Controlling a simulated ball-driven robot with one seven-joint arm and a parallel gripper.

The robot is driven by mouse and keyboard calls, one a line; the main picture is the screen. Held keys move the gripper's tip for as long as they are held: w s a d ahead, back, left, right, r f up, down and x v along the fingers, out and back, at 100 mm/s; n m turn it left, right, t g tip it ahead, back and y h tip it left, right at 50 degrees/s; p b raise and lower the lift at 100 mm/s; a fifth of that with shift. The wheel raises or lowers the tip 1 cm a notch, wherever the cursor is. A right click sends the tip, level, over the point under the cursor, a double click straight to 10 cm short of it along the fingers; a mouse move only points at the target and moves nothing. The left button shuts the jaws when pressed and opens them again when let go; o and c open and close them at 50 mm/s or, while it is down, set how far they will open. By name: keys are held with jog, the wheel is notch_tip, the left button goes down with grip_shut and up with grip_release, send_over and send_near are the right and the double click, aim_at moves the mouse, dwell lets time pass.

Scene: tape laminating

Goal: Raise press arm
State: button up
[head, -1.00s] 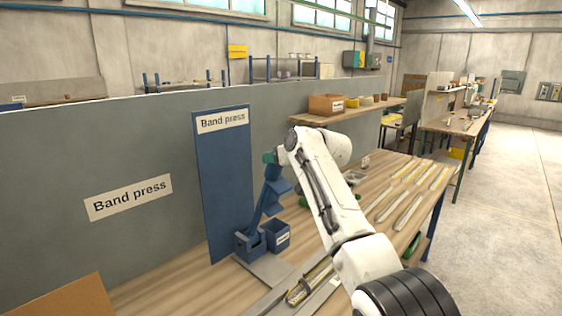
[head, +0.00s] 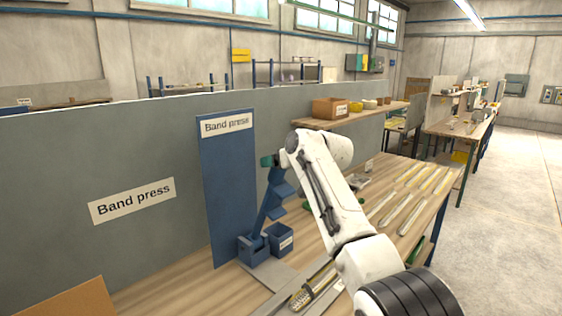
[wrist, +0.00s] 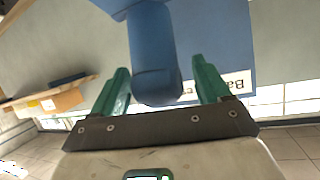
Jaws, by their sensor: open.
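The blue press arm (head: 268,208) stands raised and steep, leaning slightly right, above its blue base (head: 254,250) on the workbench. My gripper (wrist: 160,66), with green fingers, is at the arm's upper end. In the wrist view the rounded end of the press arm (wrist: 156,70) sits between the two fingers. The fingers are open, with a visible gap on either side of it. In the head view my gripper (head: 268,160) shows only as a small teal patch beside my white wrist, which hides the rest.
A blue panel labelled "Band press" (head: 226,185) stands close behind the press. A small blue bin (head: 281,240) is beside the base. Several long strips (head: 401,212) lie on the wooden bench (head: 165,292) at right. A grey partition (head: 60,240) runs behind.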

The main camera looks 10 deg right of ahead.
jog(key=shift+s, duration=0.1)
jog(key=b+v, duration=0.3)
jog(key=v, duration=0.7)
jog(key=shift+s, duration=0.3)
jog(key=shift+d, duration=0.15)
jog(key=s+d+f+m+g+h, duration=0.1)
jog(key=s+d+f+g, duration=0.1)
jog(key=s+f, duration=0.8)
jog(key=s+d+f+m+g+h, duration=0.15)
jog(key=s+f, duration=0.35)
jog(key=f, duration=0.9)
jog(key=s+d+f+g+h, duration=0.1)
jog(key=s+f+g, duration=0.1)
jog(key=s+f, duration=0.8)
jog(key=s+d+f+g, duration=0.1)
jog(key=s+f, duration=0.3)
jog(key=s, duration=0.6)
jog(key=s+d+f+m+g+h, duration=0.1)
jog(key=s+f, duration=0.4)
jog(key=s, duration=0.6)
jog(key=s+d+f+g+h, duration=0.1)
jog(key=s+d+f+g, duration=0.2)
jog(key=s, duration=0.8)
jog(key=shift+d+f+m+g, duration=0.2)
jog(key=shift+f+m+g, duration=0.15)
jog(key=shift+f, duration=0.4)
jog(key=shift+s, duration=0.1)
